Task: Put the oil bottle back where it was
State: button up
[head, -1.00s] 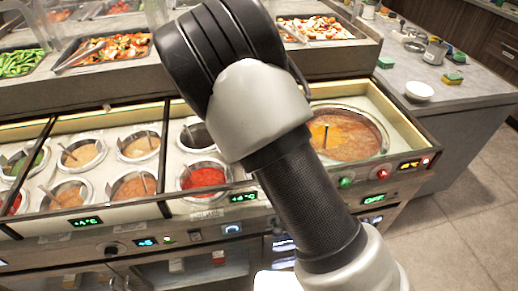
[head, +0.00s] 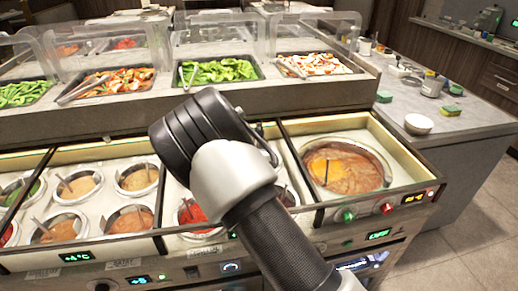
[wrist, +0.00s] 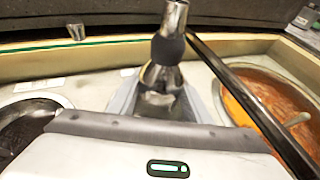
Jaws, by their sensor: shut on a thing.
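The oil bottle (wrist: 165,78) shows in the wrist view as a shiny metal bottle with a dark collar and a narrow neck. My gripper (wrist: 158,100) is shut on it, with a grey finger on each side. The bottle looks about upright over the pale counter strip between a dark-filled well and the large orange soup well. I cannot tell whether its base touches the counter. In the head view my arm hides the gripper and the bottle.
The large soup well (head: 345,170) with a ladle is to the right of my arm. Several small sauce wells (head: 138,178) are to the left. A dark divider bar (wrist: 250,100) runs close right of the bottle. Food trays (head: 222,72) behind clear guards stand at the back.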

jog(key=shift+f, duration=0.2)
jog(key=o, duration=1.2)
jog(key=shift+r, duration=0.1)
jog(key=shift+r, duration=0.1)
